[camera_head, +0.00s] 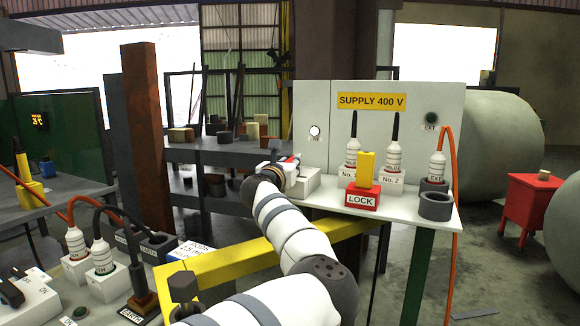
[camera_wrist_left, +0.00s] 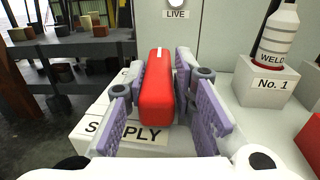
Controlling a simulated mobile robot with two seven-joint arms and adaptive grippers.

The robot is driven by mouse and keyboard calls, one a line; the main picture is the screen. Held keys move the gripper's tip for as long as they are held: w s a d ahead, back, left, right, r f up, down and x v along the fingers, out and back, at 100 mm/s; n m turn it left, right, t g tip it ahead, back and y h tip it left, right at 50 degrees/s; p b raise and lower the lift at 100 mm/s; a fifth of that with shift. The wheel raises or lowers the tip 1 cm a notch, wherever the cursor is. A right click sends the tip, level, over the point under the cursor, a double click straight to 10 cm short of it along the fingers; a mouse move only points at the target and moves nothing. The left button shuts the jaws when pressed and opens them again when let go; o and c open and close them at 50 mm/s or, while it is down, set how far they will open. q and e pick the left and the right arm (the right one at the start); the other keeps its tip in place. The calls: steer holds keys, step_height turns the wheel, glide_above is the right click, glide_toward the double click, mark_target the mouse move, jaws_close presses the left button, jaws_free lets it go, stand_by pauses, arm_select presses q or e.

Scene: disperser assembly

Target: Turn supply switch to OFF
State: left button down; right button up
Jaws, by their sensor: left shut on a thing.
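The red supply switch handle (camera_wrist_left: 157,88), with a white mark on its top, stands on a white box labelled SUPPLY (camera_wrist_left: 145,136). In the left wrist view the handle points roughly toward the back panel. My left gripper (camera_wrist_left: 160,95) has its purple-grey fingers on both sides of the handle and is shut on it. In the head view the left gripper (camera_head: 283,165) is at the box, where my arm partly hides the handle and label. The position lettering on the box is mostly covered, so I cannot read the setting. My right gripper is not in view.
The white SUPPLY 400 V panel (camera_head: 372,101) stands behind, with a pale round LIVE lamp (camera_head: 315,131). Right of the switch are white plugs No. 1 and No. 2, a red LOCK block (camera_head: 362,198) with a yellow piece, and a grey ring socket (camera_head: 436,206). A yellow beam (camera_head: 230,247) runs below.

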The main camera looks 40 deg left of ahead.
arm_select(q)
steer(key=n+y, duration=0.1)
steer(key=g+y, duration=0.1)
steer(key=shift+w+d+f+n+y+b, duration=0.15)
steer(key=shift+f+n+y+b, duration=0.15)
steer(key=shift+n+b, duration=0.1)
steer(key=n+g+y, duration=0.2)
steer(key=g+y, duration=0.1)
steer(key=shift+w+d+r+n+b, duration=0.15)
steer(key=shift+w+d+n+b, duration=0.05)
steer(key=shift+n+b, duration=0.1)
steer(key=shift+w+n+g+y+b, duration=0.1)
steer(key=shift+n+g+y+b, duration=0.2)
steer(key=shift+n+g+y, duration=0.65)
steer(key=shift+w+d+n+g+y+b, duration=0.15)
steer(key=shift+n+g+y+b, duration=0.4)
steer(key=shift+n+g+b, duration=0.65)
steer(key=shift+g+y, duration=0.3)
steer(key=shift+g, duration=0.55)
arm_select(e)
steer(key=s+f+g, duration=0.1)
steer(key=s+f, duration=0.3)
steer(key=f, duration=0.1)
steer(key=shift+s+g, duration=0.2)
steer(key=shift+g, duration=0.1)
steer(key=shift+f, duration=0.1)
arm_select(q)
steer(key=c, duration=1.4)
jaws_free()
steer(key=shift+r, duration=0.1)
